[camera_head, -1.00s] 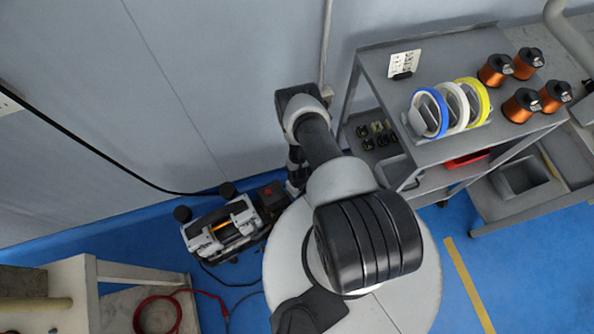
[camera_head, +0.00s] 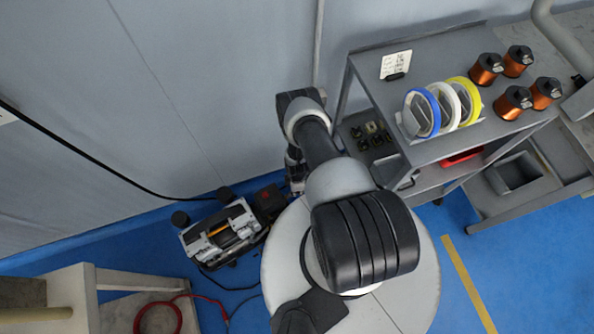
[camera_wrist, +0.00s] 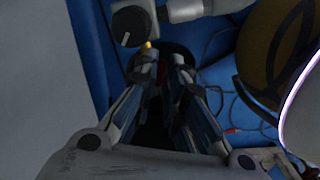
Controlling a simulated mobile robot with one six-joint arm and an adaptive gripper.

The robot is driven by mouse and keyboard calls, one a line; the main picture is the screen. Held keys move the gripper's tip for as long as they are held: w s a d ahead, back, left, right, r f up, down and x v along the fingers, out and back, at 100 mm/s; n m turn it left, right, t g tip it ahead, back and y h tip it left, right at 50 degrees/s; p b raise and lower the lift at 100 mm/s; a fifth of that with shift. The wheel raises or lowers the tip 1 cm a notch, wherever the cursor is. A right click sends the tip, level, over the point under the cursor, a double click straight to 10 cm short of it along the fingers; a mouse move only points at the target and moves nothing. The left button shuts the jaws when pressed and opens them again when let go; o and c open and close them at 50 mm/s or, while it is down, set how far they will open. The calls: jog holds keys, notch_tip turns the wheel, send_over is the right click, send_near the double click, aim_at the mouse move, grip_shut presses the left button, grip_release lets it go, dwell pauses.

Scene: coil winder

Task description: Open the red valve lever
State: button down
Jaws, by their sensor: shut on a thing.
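My gripper (camera_wrist: 165,62) is in the middle of the wrist view, pointing down. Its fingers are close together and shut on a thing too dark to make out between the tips. I cannot pick out the red valve lever for certain in either view. In the head view a small red mark (camera_head: 266,195) shows on a dark box at the right end of the grey-and-black machine (camera_head: 224,230). My arm (camera_head: 318,140) reaches down beside that box and hides the gripper there. A small yellow tip (camera_wrist: 147,45) shows just beyond the fingers.
A dark round knob (camera_wrist: 130,24) and a grey cylinder (camera_wrist: 190,9) lie close beyond my fingertips. A grey trolley (camera_head: 440,150) with tape rolls and copper spools stands right. The wall is close behind.

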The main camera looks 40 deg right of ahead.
jog(key=n, duration=0.2)
jog(key=w+n, duration=0.1)
jog(key=n, duration=0.1)
jog(key=shift+w+d+n, duration=0.15)
jog(key=shift+n, duration=0.15)
dwell(0.4)
jog(key=c, duration=1.7)
grip_release()
jog(key=shift+o, duration=0.2)
